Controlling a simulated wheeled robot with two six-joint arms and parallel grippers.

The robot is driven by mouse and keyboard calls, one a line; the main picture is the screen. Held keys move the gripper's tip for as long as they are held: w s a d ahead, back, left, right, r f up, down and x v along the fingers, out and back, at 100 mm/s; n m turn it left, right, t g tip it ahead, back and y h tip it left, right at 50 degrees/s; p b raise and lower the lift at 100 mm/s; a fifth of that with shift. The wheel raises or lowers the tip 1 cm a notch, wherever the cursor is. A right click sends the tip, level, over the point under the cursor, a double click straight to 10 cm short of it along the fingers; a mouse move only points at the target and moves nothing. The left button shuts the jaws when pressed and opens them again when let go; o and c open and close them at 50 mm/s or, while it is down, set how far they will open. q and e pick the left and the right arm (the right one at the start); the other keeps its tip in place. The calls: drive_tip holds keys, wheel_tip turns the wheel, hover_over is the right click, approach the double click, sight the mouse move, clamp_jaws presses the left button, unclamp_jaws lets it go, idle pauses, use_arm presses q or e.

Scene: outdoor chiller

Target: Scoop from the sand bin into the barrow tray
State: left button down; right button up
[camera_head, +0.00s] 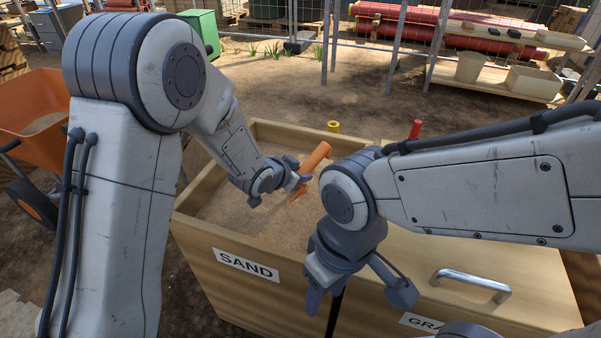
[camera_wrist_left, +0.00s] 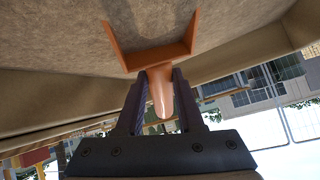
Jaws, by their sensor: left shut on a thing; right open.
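The sand bin (camera_head: 248,265) is a wooden box labelled SAND, with sand (camera_head: 233,208) inside. My left gripper (camera_head: 298,182) is over the bin, shut on the handle of an orange scoop (camera_head: 316,157). In the left wrist view, the scoop's walls (camera_wrist_left: 187,42) stand out against the sand, with its handle between the dark fingers (camera_wrist_left: 160,105). I cannot tell whether the scoop holds sand or touches it. The orange barrow tray (camera_head: 28,98) is at the far left, with some sand in it. My right gripper (camera_head: 357,292) is open and empty before the bin's front.
A closed wooden lid with a metal handle (camera_head: 470,283) covers the adjoining bin at right, its label partly hidden. A red post (camera_head: 415,130) and a yellow ring-like thing (camera_head: 333,127) stand behind the bins. Open ground lies beyond, before a fence.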

wheel_tip(320, 180, up, 14)
drive_tip(key=p, duration=1.3)
idle(0.5)
